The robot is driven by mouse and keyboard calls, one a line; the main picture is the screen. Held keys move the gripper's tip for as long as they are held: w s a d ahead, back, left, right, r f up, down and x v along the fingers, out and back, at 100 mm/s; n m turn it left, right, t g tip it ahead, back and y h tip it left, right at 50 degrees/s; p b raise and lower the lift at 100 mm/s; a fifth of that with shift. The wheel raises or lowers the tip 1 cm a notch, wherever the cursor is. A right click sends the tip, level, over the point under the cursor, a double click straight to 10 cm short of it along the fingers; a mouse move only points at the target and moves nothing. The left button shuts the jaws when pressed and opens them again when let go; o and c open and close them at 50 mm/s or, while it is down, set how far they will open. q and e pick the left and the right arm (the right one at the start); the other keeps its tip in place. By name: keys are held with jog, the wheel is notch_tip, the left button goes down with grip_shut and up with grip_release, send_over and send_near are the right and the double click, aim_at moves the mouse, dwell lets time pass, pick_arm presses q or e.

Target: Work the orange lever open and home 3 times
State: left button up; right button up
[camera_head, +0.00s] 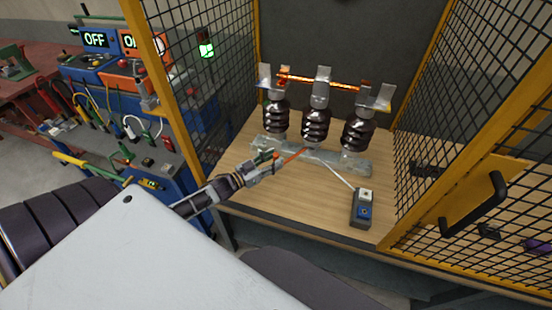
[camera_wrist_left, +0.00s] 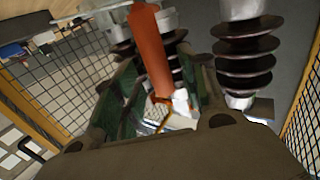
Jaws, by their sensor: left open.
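The orange lever (camera_head: 293,156) sticks out at the front of the isolator's grey base (camera_head: 345,163), pointing down and left toward my left gripper (camera_head: 266,162). In the left wrist view the lever (camera_wrist_left: 151,52) lies between the green-padded fingers of my left gripper (camera_wrist_left: 160,90), which is open around it; I cannot tell whether they touch. The isolator has three dark ribbed insulators (camera_head: 316,124), and a copper bar (camera_head: 318,83) spans the metal contacts on top. My right gripper is out of view.
Yellow-framed mesh panels (camera_head: 205,80) flank the wooden bench (camera_head: 290,210). A small box (camera_head: 362,207) with a white cable stands at the front right. A black handle (camera_head: 478,205) is on the right panel. A blue panel with OFF displays (camera_head: 95,40) stands left.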

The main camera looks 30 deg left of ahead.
pick_arm(q)
jog(key=shift+w+d, duration=0.2)
jog(key=shift+w, duration=0.3)
jog(key=shift+w+d, duration=0.1)
jog(key=shift+w, duration=0.25)
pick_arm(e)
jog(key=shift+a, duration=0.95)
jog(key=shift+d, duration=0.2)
pick_arm(q)
jog(key=shift+c, duration=0.6)
jog(key=c, duration=0.7)
grip_shut()
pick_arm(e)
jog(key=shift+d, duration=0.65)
